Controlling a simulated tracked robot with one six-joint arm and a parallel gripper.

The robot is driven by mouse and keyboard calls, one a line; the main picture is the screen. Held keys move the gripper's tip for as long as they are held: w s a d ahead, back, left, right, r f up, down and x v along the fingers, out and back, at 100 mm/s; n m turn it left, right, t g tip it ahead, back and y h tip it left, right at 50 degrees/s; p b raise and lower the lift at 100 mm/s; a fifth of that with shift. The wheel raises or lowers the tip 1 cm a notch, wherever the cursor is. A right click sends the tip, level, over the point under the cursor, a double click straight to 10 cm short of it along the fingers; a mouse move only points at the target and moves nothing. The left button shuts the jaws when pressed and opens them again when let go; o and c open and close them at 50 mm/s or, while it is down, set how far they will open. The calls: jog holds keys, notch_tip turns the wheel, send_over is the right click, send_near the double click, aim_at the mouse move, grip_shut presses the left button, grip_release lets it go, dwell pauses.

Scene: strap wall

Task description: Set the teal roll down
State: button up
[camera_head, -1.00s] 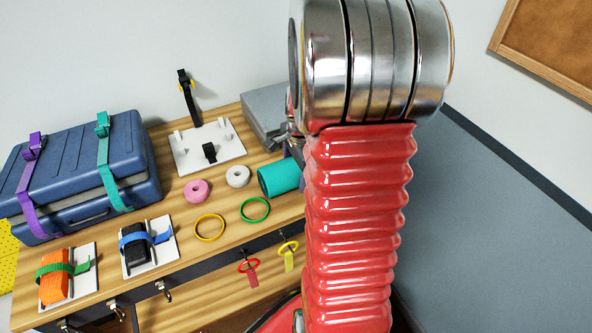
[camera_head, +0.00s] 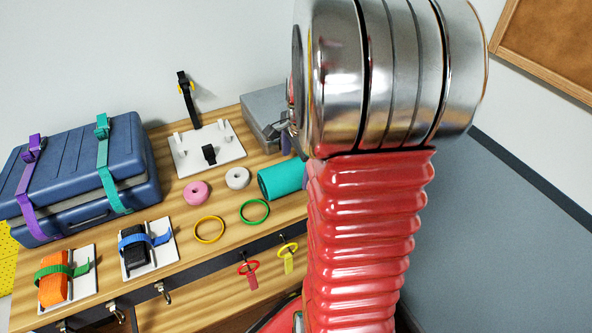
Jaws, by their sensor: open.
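The teal roll (camera_head: 281,180) lies on its side on the wooden bench, its dark open end facing left. Its right end is partly hidden behind my red arm sleeve. My gripper (camera_head: 282,131) shows only in part at the left edge of my arm, above and behind the roll in the picture. It is open, with a visible gap between it and the roll. Most of the gripper is hidden by the arm.
Left of the roll are a white roll (camera_head: 237,178), a pink roll (camera_head: 196,194), a green ring (camera_head: 254,211) and a yellow ring (camera_head: 208,229). A white pegged plate (camera_head: 232,150) and a grey box (camera_head: 262,108) stand behind. A strapped blue case (camera_head: 70,190) fills the left.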

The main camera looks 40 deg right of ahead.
jog(key=r, duration=0.5)
jog(key=s+r, duration=0.1)
jog(key=r, duration=0.1)
jog(key=shift+a+r, duration=0.15)
jog(key=shift+r, duration=0.2)
jog(key=shift+a, duration=0.1)
jog(key=shift+a+r+n, duration=0.15)
jog(key=shift+a+n, duration=0.15)
jog(key=s+a+r+n+t, duration=0.1)
jog(key=s+a+r+n, duration=0.1)
jog(key=a+n, duration=0.5)
jog(key=s+a+r+n+t, duration=0.1)
jog(key=s+a+r+n, duration=0.1)
jog(key=a+n, duration=0.5)
jog(key=s+a+r+n+t, duration=0.1)
jog(key=s+a+n, duration=0.3)
jog(key=a, duration=0.8)
jog(key=r+n, duration=0.1)
jog(key=n, duration=0.1)
jog(key=shift+s+a+r+n+t, duration=0.2)
jog(key=shift+s+n+t, duration=0.1)
jog(key=shift+n+t, duration=0.1)
